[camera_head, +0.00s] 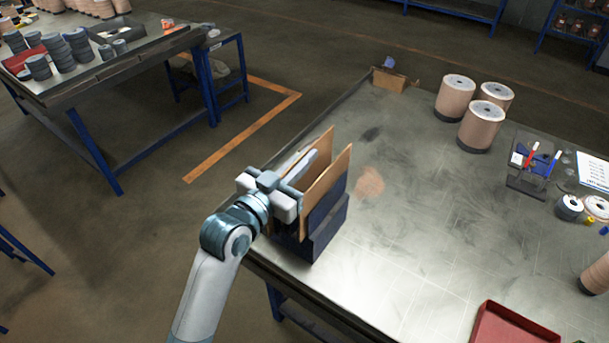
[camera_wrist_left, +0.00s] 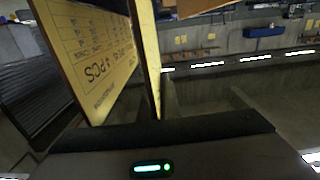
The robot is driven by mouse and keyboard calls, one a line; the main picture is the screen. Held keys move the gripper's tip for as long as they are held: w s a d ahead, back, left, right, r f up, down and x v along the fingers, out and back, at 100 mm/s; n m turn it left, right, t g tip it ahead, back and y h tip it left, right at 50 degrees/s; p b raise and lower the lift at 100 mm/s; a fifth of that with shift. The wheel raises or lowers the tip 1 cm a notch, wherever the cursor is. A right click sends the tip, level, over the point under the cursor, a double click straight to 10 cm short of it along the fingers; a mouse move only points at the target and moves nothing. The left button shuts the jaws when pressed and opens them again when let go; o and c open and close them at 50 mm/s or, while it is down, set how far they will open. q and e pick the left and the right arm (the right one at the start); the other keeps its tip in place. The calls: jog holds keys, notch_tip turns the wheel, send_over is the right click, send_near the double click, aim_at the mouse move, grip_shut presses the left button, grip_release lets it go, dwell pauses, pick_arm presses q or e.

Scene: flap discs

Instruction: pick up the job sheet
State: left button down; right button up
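A white printed sheet (camera_head: 594,171), which looks like the job sheet, lies flat near the right edge of the table in the head view. My left gripper (camera_head: 304,172) is far to its left, at the table's left edge. It is among upright brown panels (camera_head: 328,181) above a dark box-like holder (camera_head: 325,222). In the left wrist view, a yellowish panel with printed lettering (camera_wrist_left: 88,52) stands close in front, beside a second panel (camera_wrist_left: 148,55) seen nearly edge-on. The fingertips are hidden, so I cannot tell whether they touch a panel. My right gripper is out of view.
Several tan rolls (camera_head: 480,122) stand at the back of the table (camera_head: 400,215). A dark stand with pens (camera_head: 528,168) and small reels (camera_head: 569,207) are near the sheet. A red tray (camera_head: 508,327) is at the front right. The table's middle is clear.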

pick_arm(q)
notch_tip(320, 180, up, 12)
jog(key=shift+f+b, duration=0.2)
jog(key=shift+b, duration=0.75)
jog(key=shift+r, duration=0.1)
dwell(0.4)
